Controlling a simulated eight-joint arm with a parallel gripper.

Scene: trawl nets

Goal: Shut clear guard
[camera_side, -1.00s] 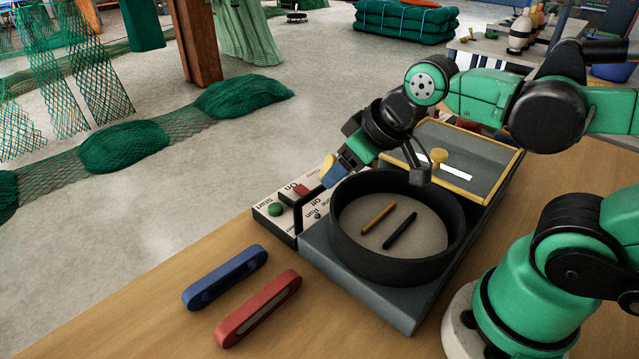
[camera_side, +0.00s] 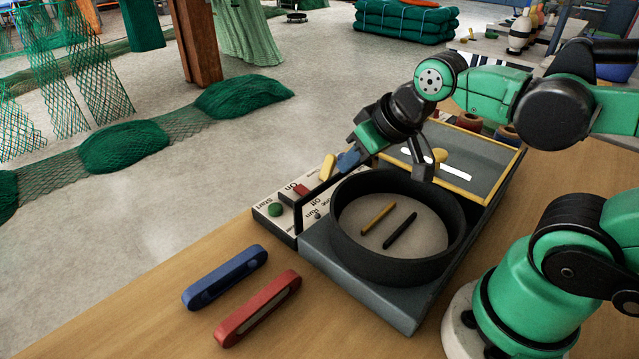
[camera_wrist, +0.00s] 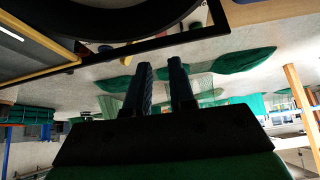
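A thin black frame (camera_side: 315,192), seemingly the clear guard's edge, stands raised along the left side of the black round bowl (camera_side: 345,235). Its clear pane is hard to make out. A yellow tab (camera_side: 328,168) shows at its top, behind the black edge. My gripper (camera_side: 347,160) is just right of the tab, above the bowl's far left rim, and seems apart from it. In the wrist view my gripper (camera_wrist: 160,66) has two fingers with an empty gap between them. The black frame (camera_wrist: 130,47) crosses above the fingertips there.
A yellow stick (camera_side: 378,218) and a black stick (camera_side: 400,231) lie in the bowl. A panel with a green button (camera_side: 275,209) stands left. A yellow-rimmed tray (camera_side: 490,190) is behind. Blue (camera_side: 225,278) and red (camera_side: 258,308) handles lie on the table, front left.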

